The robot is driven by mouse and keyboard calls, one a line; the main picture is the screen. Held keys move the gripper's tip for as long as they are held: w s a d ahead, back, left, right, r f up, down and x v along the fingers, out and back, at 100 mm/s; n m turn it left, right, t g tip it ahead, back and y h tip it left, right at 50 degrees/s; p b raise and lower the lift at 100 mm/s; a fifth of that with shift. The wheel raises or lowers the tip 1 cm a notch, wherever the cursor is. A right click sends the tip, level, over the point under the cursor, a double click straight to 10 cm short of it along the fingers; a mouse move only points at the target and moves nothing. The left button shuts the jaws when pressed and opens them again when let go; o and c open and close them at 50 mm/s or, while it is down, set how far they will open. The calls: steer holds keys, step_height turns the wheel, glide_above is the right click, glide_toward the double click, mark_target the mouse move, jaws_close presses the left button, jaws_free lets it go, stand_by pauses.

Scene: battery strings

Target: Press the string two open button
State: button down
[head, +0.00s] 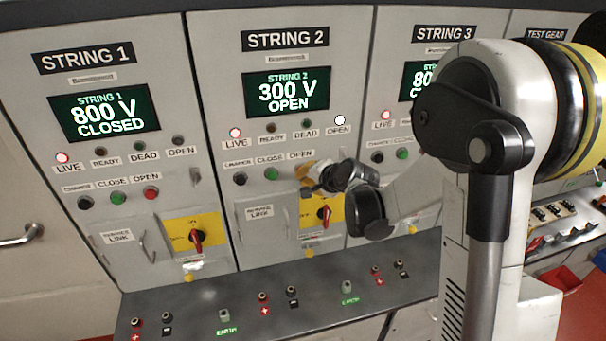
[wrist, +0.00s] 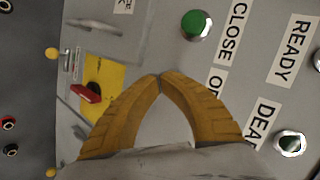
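The string two panel (head: 222,100) is in the middle of the head view. Its screen (head: 287,91) reads "300 V OPEN". Its white OPEN lamp (head: 340,120) and red LIVE lamp (head: 235,132) are lit. My gripper (head: 304,171) is at this panel, just below the OPEN button label. In the wrist view my yellow fingers (wrist: 160,76) meet at the tips, with nothing seen between them. The open button is hidden behind the gripper in both views. Whether the tips touch it, I cannot tell.
The green close button (head: 271,174) is just left of my gripper; it also shows in the wrist view (wrist: 196,25). A red rotary switch on a yellow plate (head: 324,211) sits below. A ledge with terminals (head: 190,297) runs along the front.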

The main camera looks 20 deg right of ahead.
steer(key=shift+s+b, duration=0.6)
steer(key=shift+s, duration=2.4)
